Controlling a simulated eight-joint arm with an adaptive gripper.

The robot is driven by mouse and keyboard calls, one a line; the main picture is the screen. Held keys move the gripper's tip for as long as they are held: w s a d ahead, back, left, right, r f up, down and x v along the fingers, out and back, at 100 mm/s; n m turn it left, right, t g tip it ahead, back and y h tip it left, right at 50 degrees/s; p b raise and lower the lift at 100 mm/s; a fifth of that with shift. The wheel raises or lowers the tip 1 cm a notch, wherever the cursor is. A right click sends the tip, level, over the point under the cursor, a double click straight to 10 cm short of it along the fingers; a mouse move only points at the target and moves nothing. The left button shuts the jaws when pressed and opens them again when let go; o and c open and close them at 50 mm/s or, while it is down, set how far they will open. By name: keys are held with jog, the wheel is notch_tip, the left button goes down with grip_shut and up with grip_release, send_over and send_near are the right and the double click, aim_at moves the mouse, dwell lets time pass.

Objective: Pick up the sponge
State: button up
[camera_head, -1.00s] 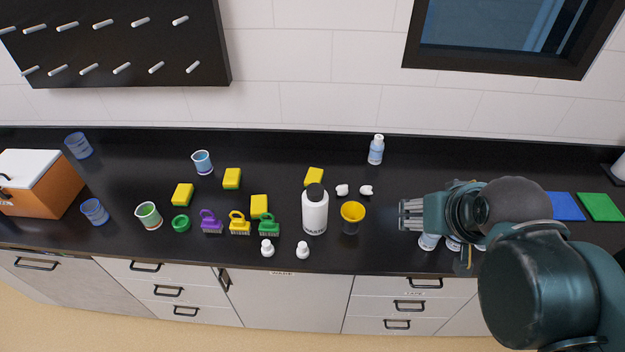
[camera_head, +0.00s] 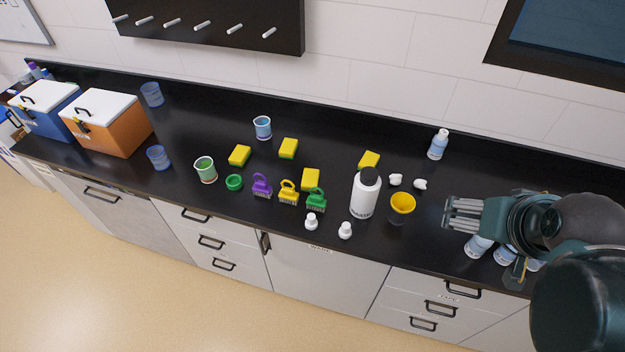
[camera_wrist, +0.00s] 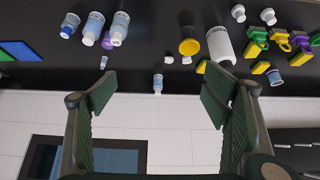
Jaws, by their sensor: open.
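Several yellow sponges with green undersides lie on the black counter. In the head view one sponge (camera_head: 240,156) is at the left, one (camera_head: 288,148) at the back, one (camera_head: 310,179) behind the brushes, and one (camera_head: 369,160) just behind the white bottle. In the wrist view one sponge (camera_wrist: 260,67) shows right of my gripper, and another (camera_wrist: 202,66) is partly hidden behind a finger. My gripper (camera_head: 462,214) is at the right of the counter, apart from all sponges. In the wrist view my gripper (camera_wrist: 160,98) has its fingers wide apart with nothing between them.
A white bottle with a black cap (camera_head: 365,194) and a yellow funnel cup (camera_head: 402,205) stand between my gripper and the sponges. Purple, yellow and green brushes (camera_head: 289,193) line the front. Small bottles (camera_head: 477,246) stand below my gripper. Coolers (camera_head: 107,124) stand at far left.

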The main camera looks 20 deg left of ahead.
jog(key=w+a+n+g+b, duration=0.2)
jog(key=w+a+n, duration=0.3)
jog(key=w+a, duration=0.55)
jog(key=n+g+b, duration=0.5)
jog(key=n, duration=1)
send_over(311, 176)
jog(key=f, duration=2.8)
jog(key=shift+s+d, duration=0.1)
jog(key=shift+d, duration=0.1)
jog(key=shift+a+f, duration=0.2)
jog(key=shift+f, duration=0.15)
jog(key=shift+f, duration=1.25)
